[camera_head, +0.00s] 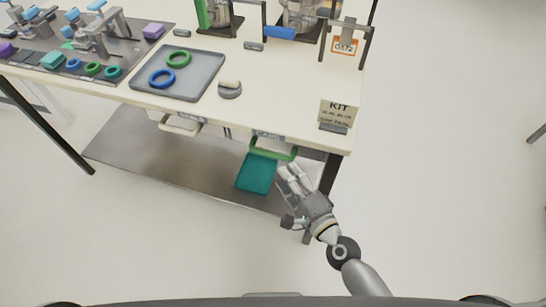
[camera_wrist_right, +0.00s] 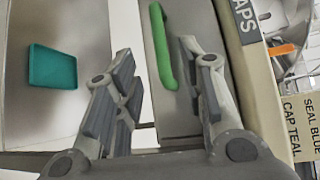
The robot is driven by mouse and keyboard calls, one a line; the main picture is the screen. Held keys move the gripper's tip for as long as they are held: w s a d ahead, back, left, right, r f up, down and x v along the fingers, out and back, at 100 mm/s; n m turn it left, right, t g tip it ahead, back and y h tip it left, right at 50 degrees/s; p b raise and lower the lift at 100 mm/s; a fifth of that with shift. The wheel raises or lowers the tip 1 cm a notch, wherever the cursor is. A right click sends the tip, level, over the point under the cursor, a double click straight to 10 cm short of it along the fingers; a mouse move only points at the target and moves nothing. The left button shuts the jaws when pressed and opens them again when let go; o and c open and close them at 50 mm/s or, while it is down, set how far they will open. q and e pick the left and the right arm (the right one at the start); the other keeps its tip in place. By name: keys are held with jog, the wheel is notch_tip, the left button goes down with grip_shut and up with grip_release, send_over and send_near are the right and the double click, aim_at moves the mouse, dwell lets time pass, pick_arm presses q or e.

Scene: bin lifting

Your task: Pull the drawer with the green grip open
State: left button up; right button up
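The green grip (camera_head: 273,152) is a bar handle on the drawer under the right front edge of the table, below a label (camera_head: 268,134) that seems to read CAPS. In the right wrist view the green grip (camera_wrist_right: 162,48) shows between the two fingers, with grey drawer surface beside it. My right gripper (camera_head: 289,174) is open, its fingers pointing up toward the grip from just below it. Whether a finger touches the grip I cannot tell. The drawer looks shut. My left gripper is in neither view.
A second drawer with a white grip (camera_head: 180,126) sits further left. A teal tray (camera_head: 257,175) lies on the lower shelf (camera_head: 150,160). A table leg (camera_head: 330,175) stands right of the gripper. A grey tray (camera_head: 205,80) with rings and a KIT card (camera_head: 338,113) are on the table.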

aim_at(273, 157)
jog(key=x, duration=0.9)
jog(key=shift+s, duration=0.1)
grip_shut()
